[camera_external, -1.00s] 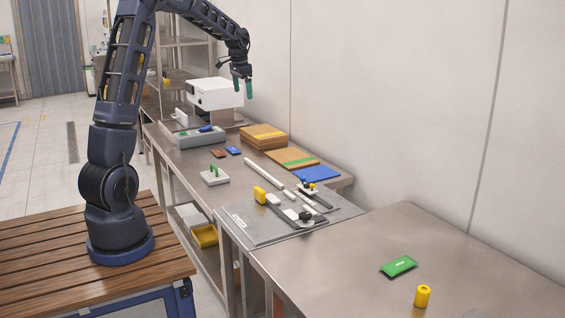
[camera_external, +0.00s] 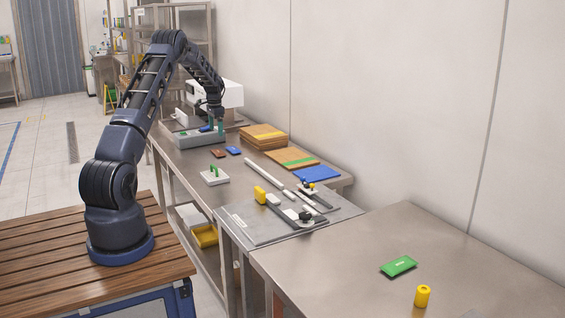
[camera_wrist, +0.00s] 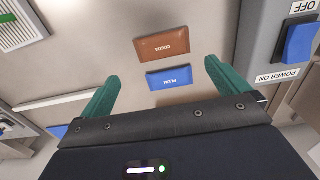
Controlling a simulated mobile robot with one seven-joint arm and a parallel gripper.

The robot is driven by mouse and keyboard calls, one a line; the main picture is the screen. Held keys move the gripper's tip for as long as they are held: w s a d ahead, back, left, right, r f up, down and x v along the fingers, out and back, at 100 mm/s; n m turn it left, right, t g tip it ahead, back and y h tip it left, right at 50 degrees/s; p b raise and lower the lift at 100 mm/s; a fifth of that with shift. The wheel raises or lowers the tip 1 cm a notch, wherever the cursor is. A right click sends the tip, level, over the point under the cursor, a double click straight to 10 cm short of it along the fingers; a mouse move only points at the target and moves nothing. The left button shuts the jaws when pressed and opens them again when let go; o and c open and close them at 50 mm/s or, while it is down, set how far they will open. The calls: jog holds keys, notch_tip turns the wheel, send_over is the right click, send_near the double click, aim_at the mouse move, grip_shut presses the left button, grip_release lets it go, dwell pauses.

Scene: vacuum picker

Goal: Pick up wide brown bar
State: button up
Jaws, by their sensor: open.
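The wide brown bar (camera_external: 217,153) lies flat on the metal bench, in front of the grey machine base. In the wrist view it is the brown bar (camera_wrist: 162,45) with a white label that looks like COCOA. A smaller blue bar (camera_wrist: 169,78) labelled PLUM lies beside it; it also shows in the external view (camera_external: 233,150). My gripper (camera_external: 216,126) has green fingers and is open and empty. It is above the bench, near the machine base and apart from both bars. In the wrist view both bars appear ahead, between the finger lines.
The grey machine base (camera_external: 190,138) with a blue switch (camera_wrist: 299,42) stands close to the bars. A white block with a green handle (camera_external: 214,176) sits nearer the camera. Some bare bench surrounds the bars.

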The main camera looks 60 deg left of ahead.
aim_at(217, 151)
jog(key=f, duration=1.1)
jog(key=shift+w+a+f, duration=0.1)
jog(key=shift+a, duration=0.1)
jog(key=shift+c, duration=0.4)
jog(key=c, duration=0.7)
